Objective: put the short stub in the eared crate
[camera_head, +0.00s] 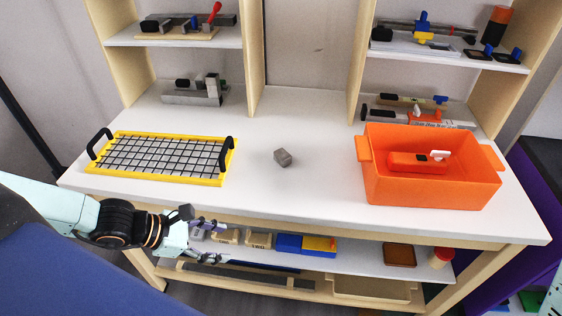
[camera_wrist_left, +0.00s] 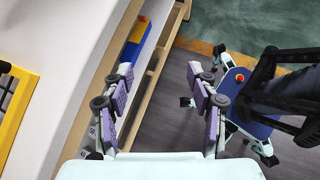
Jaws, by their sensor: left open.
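The short stub (camera_head: 282,157) is a small grey block lying alone near the middle of the white tabletop. The eared crate (camera_head: 432,190) is an orange box with a tab on each side, standing at the right of the tabletop. An orange-red item with a white part (camera_head: 418,162) is inside it. My left gripper (camera_head: 220,240) is open and empty in front of the table's front edge, to the left of and nearer than the stub. In the left wrist view its two fingers (camera_wrist_left: 160,80) stand apart with nothing between them. My right gripper is not in view.
A yellow-rimmed grid tray (camera_head: 160,182) with black handles lies at the left of the tabletop. Shelves with tools (camera_head: 190,30) rise behind. A lower shelf holds a blue and yellow box (camera_head: 305,245). The tabletop between tray and crate is clear around the stub.

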